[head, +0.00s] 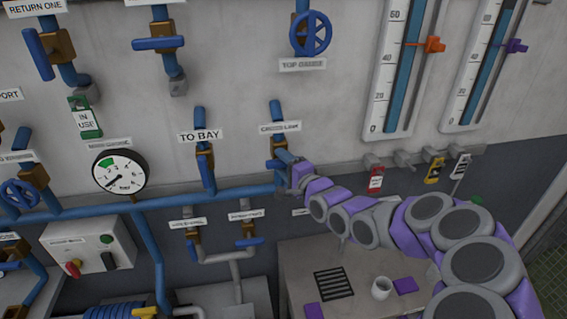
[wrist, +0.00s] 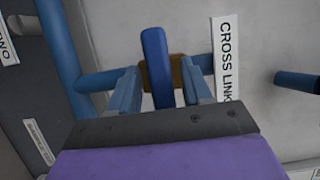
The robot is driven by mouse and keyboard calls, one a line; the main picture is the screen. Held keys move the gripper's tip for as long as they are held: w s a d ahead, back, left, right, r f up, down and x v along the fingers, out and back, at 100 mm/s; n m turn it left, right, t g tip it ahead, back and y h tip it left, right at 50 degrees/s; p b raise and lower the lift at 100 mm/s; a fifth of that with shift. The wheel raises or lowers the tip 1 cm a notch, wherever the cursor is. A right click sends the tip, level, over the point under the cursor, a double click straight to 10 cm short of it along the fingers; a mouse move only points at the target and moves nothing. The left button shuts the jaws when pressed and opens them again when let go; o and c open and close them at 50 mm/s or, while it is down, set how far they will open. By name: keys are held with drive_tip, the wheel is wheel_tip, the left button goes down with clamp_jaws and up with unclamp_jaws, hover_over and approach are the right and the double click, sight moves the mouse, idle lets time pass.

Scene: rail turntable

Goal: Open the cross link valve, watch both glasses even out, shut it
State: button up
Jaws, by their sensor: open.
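The cross link valve (head: 278,143) sits on a vertical blue pipe under its white label (head: 280,127). In the wrist view its blue lever (wrist: 157,65) stands across the pipe, in front of a brass body (wrist: 180,73). My gripper (wrist: 162,88) is open, with one finger on each side of the lever; I cannot tell whether either touches it. In the head view my gripper (head: 291,165) partly hides the valve. The left glass (head: 396,75) and right glass (head: 480,70) show blue columns. Both glasses are cut off at the top.
An orange marker (head: 432,45) and a purple marker (head: 515,46) sit beside the glasses. The TO BAY valve (head: 205,160) is left of my gripper. Coloured tags (head: 433,170) hang below the glasses. A table (head: 290,270) with a mug (head: 381,288) stands below.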

drive_tip(key=shift+c, duration=0.3)
drive_tip(key=shift+f, duration=0.1)
clamp_jaws()
